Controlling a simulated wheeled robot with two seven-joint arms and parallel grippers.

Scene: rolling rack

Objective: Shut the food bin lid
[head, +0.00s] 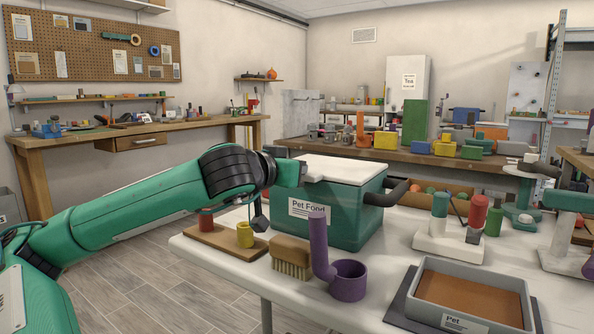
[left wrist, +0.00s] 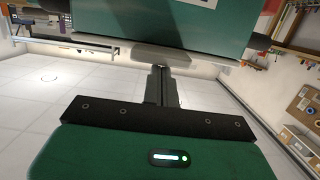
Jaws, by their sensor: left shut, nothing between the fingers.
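The food bin (head: 350,215) is a green tub labelled "Pet Food" with a dark side handle, standing on the white table. Its white lid (head: 345,168) lies about flat across the top; I cannot tell whether a small gap is left under it. My left gripper (head: 303,173) is at the lid's near left edge, partly hidden by its own hand. In the left wrist view the shut, empty fingers (left wrist: 162,72) point at a pale grey lip (left wrist: 165,53) by the green bin wall (left wrist: 110,22). Contact is unclear. My right gripper is not in view.
In front of the bin stand a brush (head: 291,258), a purple holder (head: 347,280) and a wooden stand with a yellow cup (head: 245,235). A grey tray (head: 470,292) lies at the front right. Coloured pegs on a white base (head: 450,245) stand right of the bin.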

